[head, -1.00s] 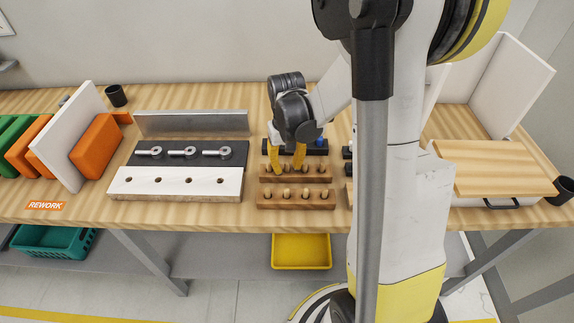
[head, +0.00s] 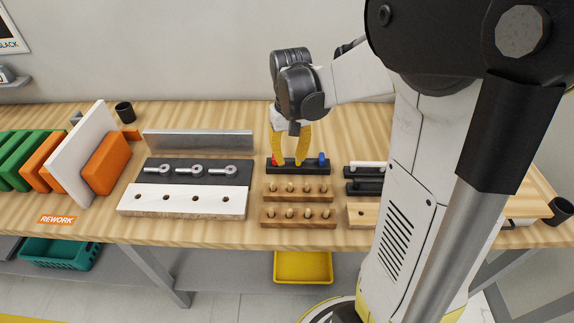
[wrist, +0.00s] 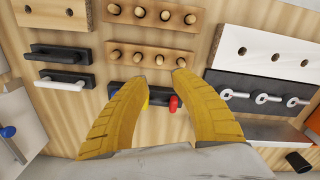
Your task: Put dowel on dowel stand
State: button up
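Two wooden stands, a front one (head: 318,225) and a back one (head: 317,198), sit on the bench, each with several upright dowels. A front-stand dowel (head: 289,212) and a back-stand dowel (head: 289,187) show in the head view. The stands also show in the wrist view, nearer one (wrist: 128,64) and farther one (wrist: 153,27). My gripper (head: 288,163), with yellow fingers, points down at the black rack behind the stands. In the wrist view my gripper (wrist: 160,78) has its fingertips apart with no dowel between them. Whether the fingertips touch the rack is unclear.
The black rack (head: 290,170) holds a red piece (head: 275,160) and a blue piece (head: 322,159). A white drilled board (head: 180,202) and a black strip with eyebolts (head: 215,178) lie to the left. Black and white handles (head: 366,187) lie to the right.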

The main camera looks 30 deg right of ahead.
jog(key=s+a+r+n+t, duration=0.3)
jog(key=s+a+r+t, duration=0.4)
jog(key=s+a, duration=0.3)
jog(key=a+r, duration=0.1)
jog(key=a, duration=0.2)
jog(key=shift+s+a+r, duration=0.15)
jog(key=shift+s, duration=0.2)
